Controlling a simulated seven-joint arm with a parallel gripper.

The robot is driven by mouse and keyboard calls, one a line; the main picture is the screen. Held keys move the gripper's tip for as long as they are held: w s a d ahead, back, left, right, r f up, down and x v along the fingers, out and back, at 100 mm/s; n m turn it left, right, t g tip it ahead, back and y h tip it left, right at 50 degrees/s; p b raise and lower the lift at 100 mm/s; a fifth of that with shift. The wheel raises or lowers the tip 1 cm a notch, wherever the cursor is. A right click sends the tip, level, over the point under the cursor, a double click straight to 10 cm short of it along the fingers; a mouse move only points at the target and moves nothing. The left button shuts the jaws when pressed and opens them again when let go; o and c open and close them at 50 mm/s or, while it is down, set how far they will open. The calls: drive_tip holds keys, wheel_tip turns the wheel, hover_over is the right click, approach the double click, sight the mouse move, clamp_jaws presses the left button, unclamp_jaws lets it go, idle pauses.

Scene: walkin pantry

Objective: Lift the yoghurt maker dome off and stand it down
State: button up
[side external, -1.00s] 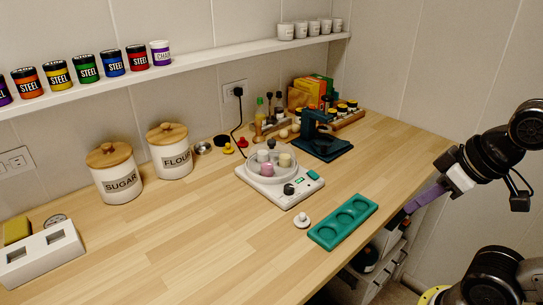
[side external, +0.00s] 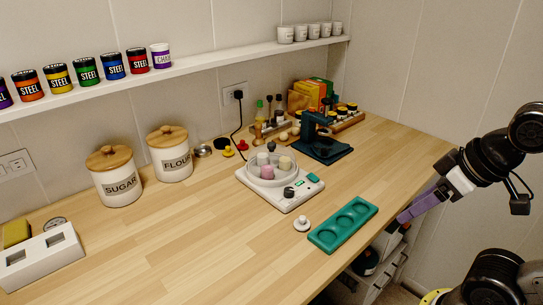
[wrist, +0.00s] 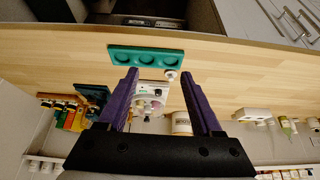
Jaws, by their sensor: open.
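The yoghurt maker (side external: 270,200) is a white base with a dark knob and a green display, in the middle of the worktop. Several small jars (side external: 285,163) stand on it inside a pale round rim. A clear dome (side external: 258,167) seems to cover them, but its outline is faint. The yoghurt maker also shows in the wrist view (wrist: 150,90), beyond my fingertips. My gripper (side external: 404,216) has purple fingers and is at the right, off the counter's front edge. In the wrist view my gripper (wrist: 160,72) is open and empty, well apart from the dome.
A green tray with three round recesses (side external: 343,224) lies near the front edge, with a small white knobbed piece (side external: 302,223) beside it. A dark teal stand (side external: 325,148) is behind right. Sugar (side external: 120,187) and flour (side external: 171,163) canisters stand left.

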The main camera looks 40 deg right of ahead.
drive_tip(key=w+d+r+m+h, duration=0.1)
drive_tip(key=w+r+m, duration=0.3)
drive_tip(key=r, duration=0.3)
drive_tip(key=w+d+r+m, duration=0.1)
drive_tip(key=w+r+m, duration=0.2)
drive_tip(key=r, duration=0.3)
drive_tip(key=w+d+r+m+g+h, duration=0.1)
drive_tip(key=w+r+m, duration=0.15)
drive_tip(key=w, duration=0.35)
drive_tip(key=w+r+m+h, duration=0.1)
drive_tip(key=w+r, duration=0.3)
drive_tip(key=w, duration=0.2)
drive_tip(key=m+g+h, duration=0.1)
drive_tip(key=m+g, duration=0.1)
drive_tip(key=m, duration=0.1)
hover_over(271, 144)
drive_tip(key=s+a, duration=0.3)
drive_tip(key=s, duration=0.1)
wheel_tip(271, 144, down, 8)
drive_tip(key=shift+n+g, duration=0.3)
drive_tip(key=shift+n, duration=0.15)
drive_tip(key=a+x, duration=0.1)
drive_tip(key=x, duration=0.4)
drive_tip(key=a+x, duration=0.1)
drive_tip(key=x, duration=0.5)
drive_tip(key=w+a+f+x, duration=0.1)
drive_tip(key=x, duration=0.5)
drive_tip(key=shift+f, duration=0.25)
clamp_jaws()
